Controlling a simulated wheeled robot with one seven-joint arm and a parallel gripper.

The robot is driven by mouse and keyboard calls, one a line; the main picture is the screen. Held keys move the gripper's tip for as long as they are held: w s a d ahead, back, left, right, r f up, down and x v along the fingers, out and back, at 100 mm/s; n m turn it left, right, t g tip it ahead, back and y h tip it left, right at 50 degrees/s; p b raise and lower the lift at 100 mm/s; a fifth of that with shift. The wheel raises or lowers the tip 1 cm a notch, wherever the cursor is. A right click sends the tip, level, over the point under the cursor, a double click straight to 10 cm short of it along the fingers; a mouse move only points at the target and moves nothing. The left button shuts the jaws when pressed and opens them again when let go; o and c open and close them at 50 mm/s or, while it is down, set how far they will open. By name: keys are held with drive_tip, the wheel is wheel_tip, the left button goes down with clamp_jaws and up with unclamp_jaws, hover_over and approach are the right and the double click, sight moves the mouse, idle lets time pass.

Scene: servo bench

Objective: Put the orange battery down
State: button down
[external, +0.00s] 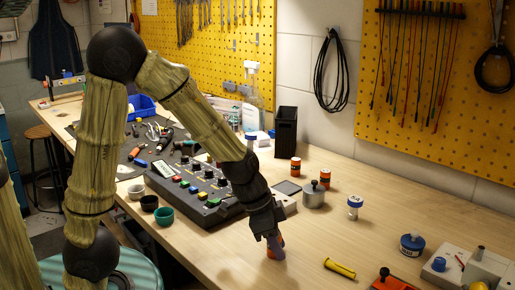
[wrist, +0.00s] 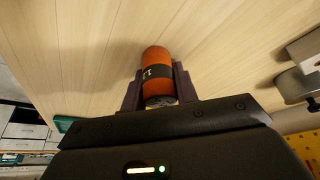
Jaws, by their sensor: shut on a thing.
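The orange battery (wrist: 157,66) has a dark band with a marking on it. It sits between the two fingers of my gripper (wrist: 160,90) in the wrist view, with the wooden bench behind it. In the external view my gripper (external: 270,240) points down over the bench, shut on the battery (external: 275,250), which shows just below the fingers. The battery's lower end is at or close to the bench top; I cannot tell whether it touches.
Two orange cylinders (external: 295,166) (external: 325,177) and a grey weight (external: 313,194) stand behind my gripper. A button panel (external: 197,185) lies left. Bare bench (external: 310,235) surrounds the gripper's right side.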

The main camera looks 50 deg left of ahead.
wheel_tip(320, 180, up, 10)
drive_tip(key=p, duration=0.3)
drive_tip(key=shift+p, duration=0.3)
drive_tip(key=shift+w, duration=0.2)
drive_tip(key=w+a+n+t+y+p, duration=0.1)
drive_tip(key=w+n+p, duration=0.3)
drive_tip(key=w, duration=2.9)
drive_tip(key=a+p, duration=0.1)
drive_tip(key=p, duration=0.6)
drive_tip(key=shift+w+n, duration=0.3)
drive_tip(key=shift+w, duration=0.1)
drive_tip(key=shift+a, duration=0.1)
